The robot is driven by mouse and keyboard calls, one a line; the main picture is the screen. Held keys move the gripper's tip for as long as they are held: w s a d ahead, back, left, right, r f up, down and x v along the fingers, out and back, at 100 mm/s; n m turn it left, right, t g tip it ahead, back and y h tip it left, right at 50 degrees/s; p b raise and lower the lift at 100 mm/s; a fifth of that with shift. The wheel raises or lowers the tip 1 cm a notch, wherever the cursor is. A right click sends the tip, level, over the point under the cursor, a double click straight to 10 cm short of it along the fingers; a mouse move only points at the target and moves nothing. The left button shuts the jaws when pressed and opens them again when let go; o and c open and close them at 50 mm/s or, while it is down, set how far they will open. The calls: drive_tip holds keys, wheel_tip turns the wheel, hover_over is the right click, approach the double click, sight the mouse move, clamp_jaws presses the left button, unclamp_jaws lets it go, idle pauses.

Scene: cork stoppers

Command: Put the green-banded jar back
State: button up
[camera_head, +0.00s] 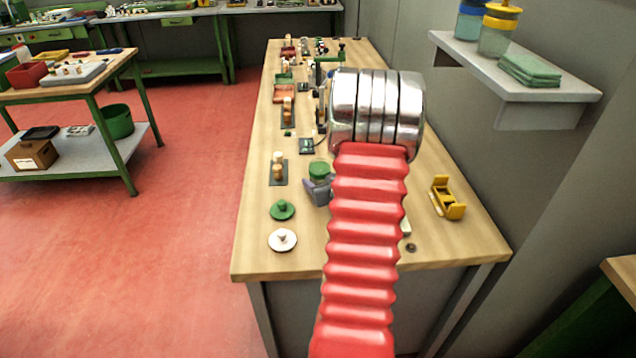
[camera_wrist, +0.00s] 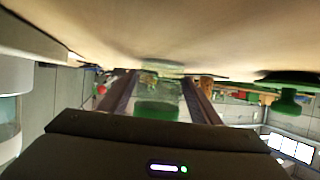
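The green-banded jar (camera_wrist: 157,108) is clear with a green band, seen upside down in the wrist view, between my gripper's two fingers. Its base appears at or close to the worktop. My gripper (camera_wrist: 158,95) has one finger on each side of the jar, and I see no clear gap, but cannot tell whether the fingers press on it. In the head view, my gripper (camera_head: 318,188) is low over the bench, left of my red arm, and green (camera_head: 319,169) shows just behind it. The grey wall shelf (camera_head: 545,88) is at upper right.
The shelf holds a blue-banded jar (camera_head: 470,22), a yellow-banded jar (camera_head: 496,32) and green folded cloths (camera_head: 530,70). On the bench, a green knobbed disc (camera_head: 282,210), a white knobbed disc (camera_head: 283,240) and corks (camera_head: 278,168) lie left. A yellow holder (camera_head: 447,198) stands right.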

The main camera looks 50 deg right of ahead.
drive_tip(key=shift+o, duration=1.1)
drive_tip(key=shift+s+r, duration=0.1)
drive_tip(key=shift+r, duration=0.05)
drive_tip(key=v, duration=1.2)
